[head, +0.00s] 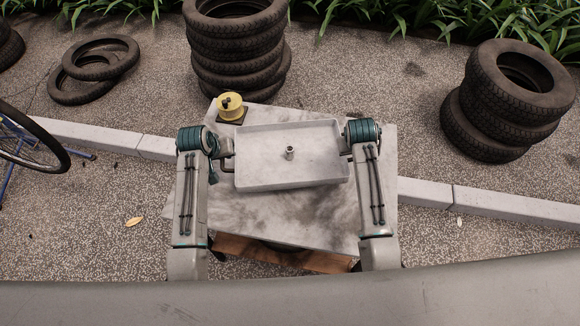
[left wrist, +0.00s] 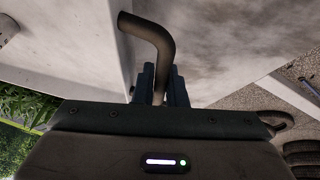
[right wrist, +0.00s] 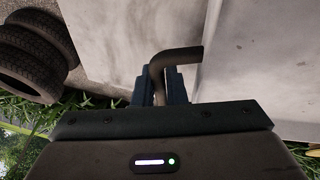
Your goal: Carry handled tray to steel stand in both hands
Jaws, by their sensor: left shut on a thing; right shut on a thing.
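The handled tray (head: 270,180) is a pale grey, shallow rectangular tray over the marble-look top, slightly turned. A small metal cylinder-like piece (head: 290,152) stands inside it near the middle. My left gripper (head: 224,152) is shut on the tray's left handle, a dark bent bar (left wrist: 155,40) in the left wrist view. My right gripper (head: 348,150) is shut on the right handle, a similar bar (right wrist: 178,57) in the right wrist view. I cannot tell whether the tray touches the top or hangs just above it. I cannot make out a separate steel stand.
The marble-look top (head: 310,215) is bare in front of the tray. A yellow spool (head: 230,104) on a dark base sits at its back left corner, close to the tray. Tyre stacks (head: 238,65) (head: 508,100) stand behind and right. A kerb (head: 480,202) crosses the ground.

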